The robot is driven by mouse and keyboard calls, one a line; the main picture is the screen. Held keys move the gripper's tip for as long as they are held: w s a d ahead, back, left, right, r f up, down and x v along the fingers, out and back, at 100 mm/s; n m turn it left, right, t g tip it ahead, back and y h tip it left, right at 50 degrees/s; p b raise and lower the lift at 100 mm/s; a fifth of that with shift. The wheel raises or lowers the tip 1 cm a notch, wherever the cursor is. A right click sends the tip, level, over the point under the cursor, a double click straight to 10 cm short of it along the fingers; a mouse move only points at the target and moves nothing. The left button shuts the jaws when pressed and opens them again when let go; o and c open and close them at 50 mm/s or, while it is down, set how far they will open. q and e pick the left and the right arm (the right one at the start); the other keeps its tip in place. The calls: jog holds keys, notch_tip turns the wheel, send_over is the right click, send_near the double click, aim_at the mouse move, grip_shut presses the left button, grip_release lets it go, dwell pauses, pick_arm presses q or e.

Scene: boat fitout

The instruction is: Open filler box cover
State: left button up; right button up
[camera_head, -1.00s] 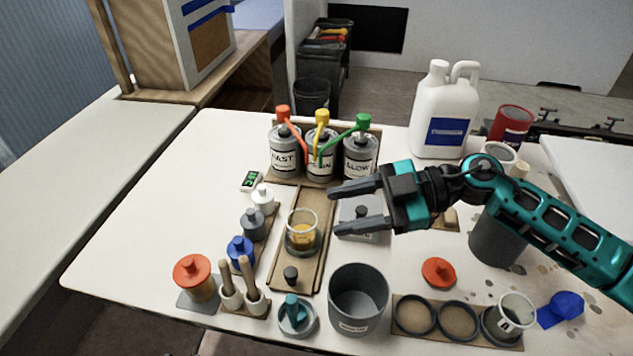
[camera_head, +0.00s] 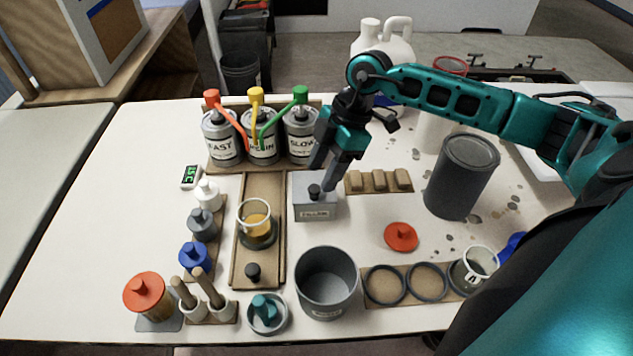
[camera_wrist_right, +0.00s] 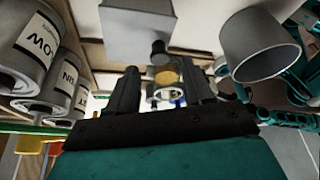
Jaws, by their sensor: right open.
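The filler box (camera_head: 316,207) is a small grey box with a label on its front, standing right of the wooden tray. Its cover carries a dark round knob (camera_head: 314,191). The cover lies on the box. My right gripper (camera_head: 323,174) points down over the box, with its two fingers apart on either side of the knob area. In the right wrist view the grey box (camera_wrist_right: 137,22) and its dark knob (camera_wrist_right: 159,50) show just beyond the open fingers (camera_wrist_right: 165,80). I cannot tell whether the fingers touch the knob. My left gripper is not in view.
Cans with pumps (camera_head: 262,137) stand behind the box. A wooden tray (camera_head: 242,240) with a cup of amber liquid is to its left. A wooden block rack (camera_head: 379,182) is to its right. A grey bucket (camera_head: 326,283) stands in front, and a red lid (camera_head: 400,237) lies right.

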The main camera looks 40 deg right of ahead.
aim_at(315, 188)
jog(key=shift+x, duration=1.95)
jog(key=shift+c, duration=0.4)
grip_shut()
